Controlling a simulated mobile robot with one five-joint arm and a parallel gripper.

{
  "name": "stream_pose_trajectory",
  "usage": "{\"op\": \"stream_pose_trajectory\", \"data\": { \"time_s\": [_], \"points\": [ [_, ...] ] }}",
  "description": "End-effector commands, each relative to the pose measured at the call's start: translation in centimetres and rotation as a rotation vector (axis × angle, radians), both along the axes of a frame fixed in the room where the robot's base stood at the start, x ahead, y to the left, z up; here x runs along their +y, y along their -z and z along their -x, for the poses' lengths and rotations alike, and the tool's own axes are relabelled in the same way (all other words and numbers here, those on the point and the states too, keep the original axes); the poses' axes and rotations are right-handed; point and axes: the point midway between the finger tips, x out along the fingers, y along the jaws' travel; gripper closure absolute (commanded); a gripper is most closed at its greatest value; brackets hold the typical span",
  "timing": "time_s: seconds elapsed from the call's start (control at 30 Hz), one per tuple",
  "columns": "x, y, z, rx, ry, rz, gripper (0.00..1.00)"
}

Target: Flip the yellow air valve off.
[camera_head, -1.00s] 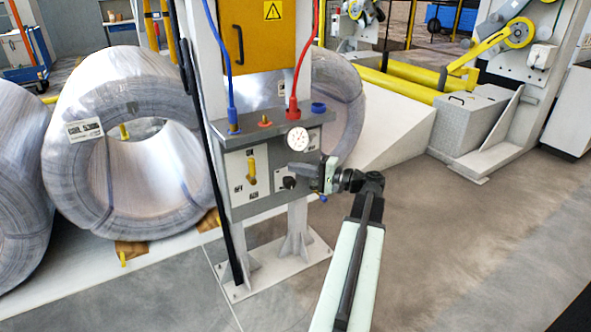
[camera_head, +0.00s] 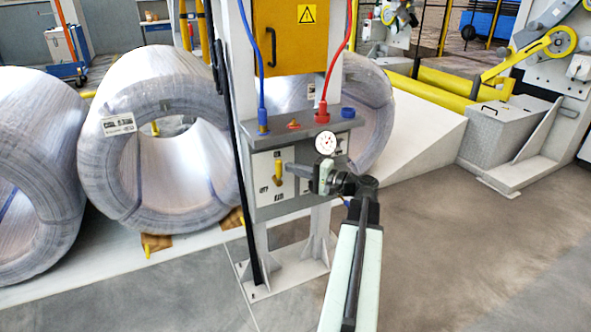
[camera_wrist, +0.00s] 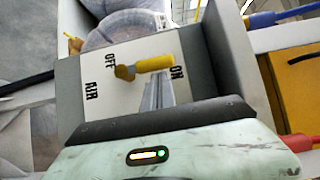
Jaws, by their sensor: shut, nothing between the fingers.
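The yellow air valve (camera_head: 278,173) stands upright on the white front of the grey panel box (camera_head: 270,212). In the wrist view the valve's yellow handle (camera_wrist: 155,64) reaches from its brass pivot towards the ON label, with OFF by the pivot end and AIR below. My gripper (camera_head: 292,168) is shut and empty, just right of the handle in the head view. In the wrist view the narrow grey fingers (camera_wrist: 156,92) point at the handle from below, their tips very near it. I cannot tell whether they touch it.
A pressure gauge (camera_head: 325,144) sits above my wrist. A blue hose (camera_head: 252,60) and a red hose (camera_head: 341,62) run down to the panel. Large wrapped coils (camera_head: 105,170) stand at left and behind. The floor at right (camera_head: 460,250) is clear.

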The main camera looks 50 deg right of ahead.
Motion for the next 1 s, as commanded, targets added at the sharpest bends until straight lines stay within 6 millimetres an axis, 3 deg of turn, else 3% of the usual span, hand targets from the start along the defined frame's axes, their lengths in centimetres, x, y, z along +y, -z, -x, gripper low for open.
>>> {"op": "stream_pose_trajectory", "data": {
  "time_s": [1.0],
  "points": [
    [0.57, -0.79, 0.27, 0.062, 0.013, 0.149, 1.0]
  ]
}}
